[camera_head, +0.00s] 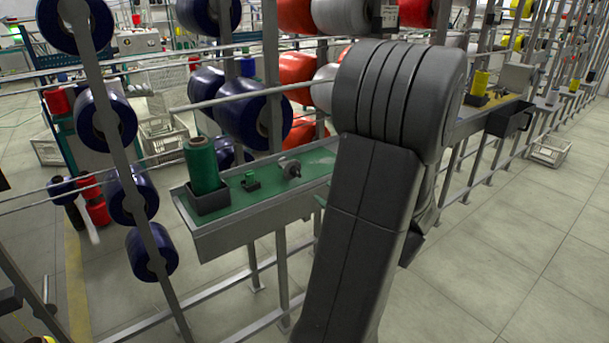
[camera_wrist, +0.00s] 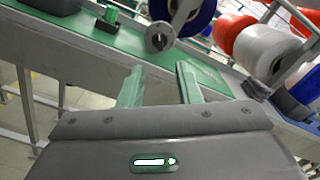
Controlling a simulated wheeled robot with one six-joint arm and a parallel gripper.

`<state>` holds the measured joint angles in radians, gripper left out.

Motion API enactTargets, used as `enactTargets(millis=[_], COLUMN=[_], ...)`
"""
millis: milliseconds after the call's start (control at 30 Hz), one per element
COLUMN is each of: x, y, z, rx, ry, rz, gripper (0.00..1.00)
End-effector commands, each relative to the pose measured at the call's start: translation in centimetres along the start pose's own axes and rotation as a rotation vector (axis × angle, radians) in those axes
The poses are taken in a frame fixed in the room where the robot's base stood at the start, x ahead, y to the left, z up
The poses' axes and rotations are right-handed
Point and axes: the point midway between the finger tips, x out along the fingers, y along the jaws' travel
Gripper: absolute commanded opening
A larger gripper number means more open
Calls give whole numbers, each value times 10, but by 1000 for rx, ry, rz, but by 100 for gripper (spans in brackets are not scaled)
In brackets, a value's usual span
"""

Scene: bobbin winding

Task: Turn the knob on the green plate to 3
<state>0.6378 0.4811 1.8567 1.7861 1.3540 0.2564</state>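The green plate (camera_head: 237,198) tops a grey metal ledge and also shows in the wrist view (camera_wrist: 128,41). A round grey metal part that looks like the knob (camera_head: 290,168) stands on it; it shows in the wrist view (camera_wrist: 158,37) as a disc with a small hub. No number or pointer on it is legible. My gripper (camera_wrist: 160,67) is open and empty, its two greenish fingers apart and angled toward the disc. The disc appears beyond the fingertips, apart from them.
A green spool (camera_head: 202,165) stands in a dark holder at the plate's left end. A small green piece (camera_head: 250,181) sits between it and the disc. Large blue bobbins (camera_head: 252,110) and red bobbins (camera_head: 297,73) hang on the frame behind. Metal posts and rods cross the area.

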Motion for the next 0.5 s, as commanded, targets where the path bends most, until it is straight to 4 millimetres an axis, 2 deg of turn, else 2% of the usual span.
enactTargets(millis=[300, 500], x=[60, 90], y=[1, 0], z=[1, 0], rx=[0, 1], ry=[-1, -1], rz=[4, 2], gripper=[31, 31])
